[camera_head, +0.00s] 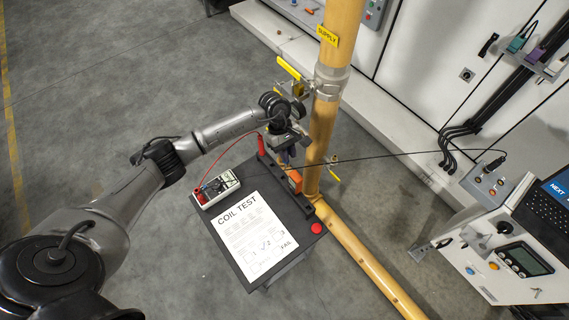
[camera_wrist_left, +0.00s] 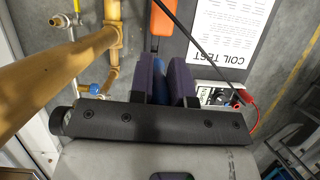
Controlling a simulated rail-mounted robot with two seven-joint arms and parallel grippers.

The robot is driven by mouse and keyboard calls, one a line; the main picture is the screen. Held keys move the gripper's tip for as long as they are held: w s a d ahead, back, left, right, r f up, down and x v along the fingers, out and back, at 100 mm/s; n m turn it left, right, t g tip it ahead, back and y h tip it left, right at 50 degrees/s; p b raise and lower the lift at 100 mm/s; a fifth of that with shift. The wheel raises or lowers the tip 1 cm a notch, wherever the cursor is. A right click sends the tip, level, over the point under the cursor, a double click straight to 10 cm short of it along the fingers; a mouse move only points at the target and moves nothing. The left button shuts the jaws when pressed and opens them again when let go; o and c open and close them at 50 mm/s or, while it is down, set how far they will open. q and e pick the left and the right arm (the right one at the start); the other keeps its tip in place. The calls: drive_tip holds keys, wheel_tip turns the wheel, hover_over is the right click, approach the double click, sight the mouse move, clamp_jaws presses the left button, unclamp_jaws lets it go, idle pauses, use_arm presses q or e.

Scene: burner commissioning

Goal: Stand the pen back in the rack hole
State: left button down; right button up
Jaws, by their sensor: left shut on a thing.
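My left gripper (camera_head: 287,152) is over the far edge of the dark test stand, next to the yellow pipe. In the left wrist view, its two dark purple fingers (camera_wrist_left: 166,64) are shut on a narrow blue thing, which looks like the pen (camera_wrist_left: 162,82). The pen's tip and most of its length are hidden. I cannot make out the rack hole; the gripper and the pipe cover part of that edge. The COIL TEST sheet (camera_head: 253,232) lies on the stand, with a handwritten tick by box 2. My right gripper is not in view.
A multimeter (camera_head: 217,188) with red leads sits at the stand's left edge. An orange thing (camera_head: 295,180) is beside the gripper. The yellow pipe (camera_head: 322,130) rises close by, with valves. A black cable (camera_head: 380,155) runs right to a control console (camera_head: 490,190).

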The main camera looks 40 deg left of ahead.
use_arm(q)
drive_tip(key=shift+a+f+n+b, duration=0.2)
drive_tip(key=shift+a+f, duration=0.1)
drive_tip(key=shift+f, duration=0.4)
drive_tip(key=shift+a+f+n+b, duration=0.15)
drive_tip(key=shift+a+f, duration=0.1)
drive_tip(key=shift+f, duration=0.45)
drive_tip(key=shift+s+f+b, duration=0.1)
drive_tip(key=shift+f+b, duration=0.15)
drive_tip(key=shift+b, duration=0.3)
wheel_tip(320, 180, down, 3)
drive_tip(key=b, duration=0.2)
drive_tip(key=shift+b, duration=0.4)
drive_tip(key=shift+f+b, duration=0.8)
drive_tip(key=shift+f, duration=0.05)
drive_tip(key=shift+f, duration=0.25)
drive_tip(key=shift+f+b, duration=0.45)
drive_tip(key=shift+b, duration=0.25)
drive_tip(key=shift+f+b, duration=1.05)
drive_tip(key=shift+f, duration=0.05)
